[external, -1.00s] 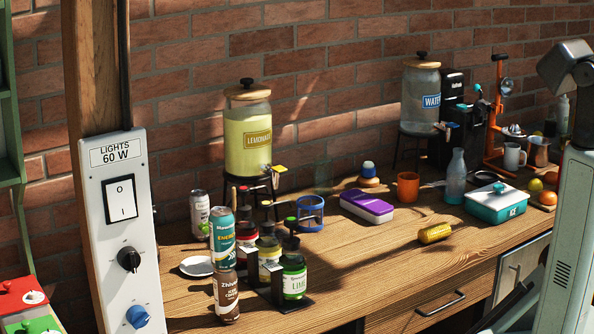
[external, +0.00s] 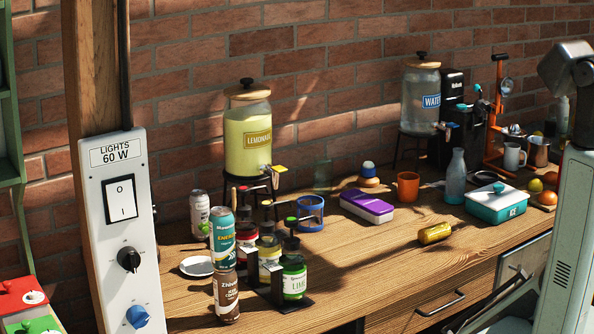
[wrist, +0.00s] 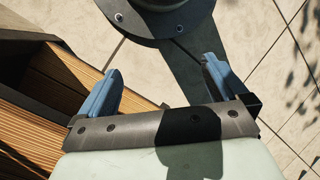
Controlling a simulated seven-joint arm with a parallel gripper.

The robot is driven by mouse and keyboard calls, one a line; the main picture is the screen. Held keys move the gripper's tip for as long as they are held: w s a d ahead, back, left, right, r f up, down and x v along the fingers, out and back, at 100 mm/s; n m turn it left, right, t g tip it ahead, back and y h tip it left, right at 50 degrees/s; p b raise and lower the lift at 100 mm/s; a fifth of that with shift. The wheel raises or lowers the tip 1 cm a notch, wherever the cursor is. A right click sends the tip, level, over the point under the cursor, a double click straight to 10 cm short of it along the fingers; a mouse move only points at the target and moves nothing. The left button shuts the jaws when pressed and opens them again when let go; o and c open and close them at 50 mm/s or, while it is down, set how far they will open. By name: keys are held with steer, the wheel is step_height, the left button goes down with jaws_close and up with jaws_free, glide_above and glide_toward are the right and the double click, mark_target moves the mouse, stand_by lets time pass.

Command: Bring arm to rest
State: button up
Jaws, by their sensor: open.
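My gripper (wrist: 160,68) shows in the wrist view with its two blue fingers spread apart. Nothing is between them; paved floor lies beyond. A round dark grey base plate with bolts (wrist: 155,25) is at the top of that view. In the external view my pale green arm (external: 572,235) stands at the right edge, and part of it shows low at the lower right, in front of the counter. My fingers cannot be made out there.
The wooden counter (external: 385,270) holds drink cans, syrup bottles, a lemonade dispenser (external: 247,135), a purple-lidded box (external: 367,206) and an ice box (external: 497,203). A yellow can (external: 435,233) lies on its side. A drawer front (external: 440,298) is near my arm.

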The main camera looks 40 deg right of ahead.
steer(key=s+d+r+m+g, duration=0.1)
steer(key=s+d+m+g, duration=0.1)
steer(key=d+m, duration=0.7)
steer(key=shift+s+d+r+m+y, duration=0.2)
steer(key=shift+d+r+m+y, duration=0.15)
steer(key=shift+d, duration=0.85)
